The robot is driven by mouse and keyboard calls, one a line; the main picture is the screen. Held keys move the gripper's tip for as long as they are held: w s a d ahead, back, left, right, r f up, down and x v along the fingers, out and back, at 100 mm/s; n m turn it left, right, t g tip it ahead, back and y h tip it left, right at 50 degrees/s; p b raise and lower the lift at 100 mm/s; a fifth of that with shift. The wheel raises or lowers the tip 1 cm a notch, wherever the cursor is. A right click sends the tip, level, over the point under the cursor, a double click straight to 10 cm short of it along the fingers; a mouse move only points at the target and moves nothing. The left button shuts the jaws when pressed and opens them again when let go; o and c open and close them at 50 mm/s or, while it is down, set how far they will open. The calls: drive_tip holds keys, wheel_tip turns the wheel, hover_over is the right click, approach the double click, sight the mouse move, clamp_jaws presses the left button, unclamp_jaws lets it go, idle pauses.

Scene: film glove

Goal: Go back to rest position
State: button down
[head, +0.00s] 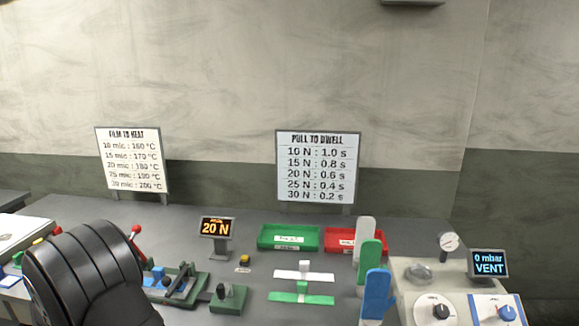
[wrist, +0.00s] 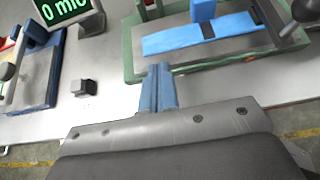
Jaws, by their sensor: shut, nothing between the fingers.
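My gripper (wrist: 158,88) shows in the wrist view as two blue-grey fingers pressed together, shut and empty. It hangs over the near side of the grey bench (wrist: 215,85), below a green-framed fixture (wrist: 135,50) that carries a flat blue strip (wrist: 205,35). The fingertips appear close to the fixture's near edge; whether they touch it I cannot tell. In the head view, my black arm fills the lower left and the gripper itself is hidden.
A small dark block (wrist: 84,88) and a "0 mic" display (wrist: 66,8) stand left of the fingers. In the head view are a 20 N display (head: 216,227), green tray (head: 290,238), red tray (head: 342,240), upright coloured paddles (head: 371,252) and a VENT machine (head: 420,292).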

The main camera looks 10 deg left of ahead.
drive_tip(key=shift+s+f+t, duration=0.1)
drive_tip(key=shift+f+t, duration=1.2)
drive_tip(key=shift+f, duration=0.25)
drive_tip(key=shift+s, duration=0.1)
drive_tip(key=s+r, duration=0.3)
drive_tip(key=r, duration=0.4)
drive_tip(key=s+r, duration=0.3)
drive_tip(key=r, duration=0.5)
drive_tip(key=r+x, duration=0.1)
drive_tip(key=x, duration=1.1)
drive_tip(key=shift+w+r+g, duration=0.2)
drive_tip(key=shift+w+g, duration=0.1)
drive_tip(key=shift+w, duration=0.3)
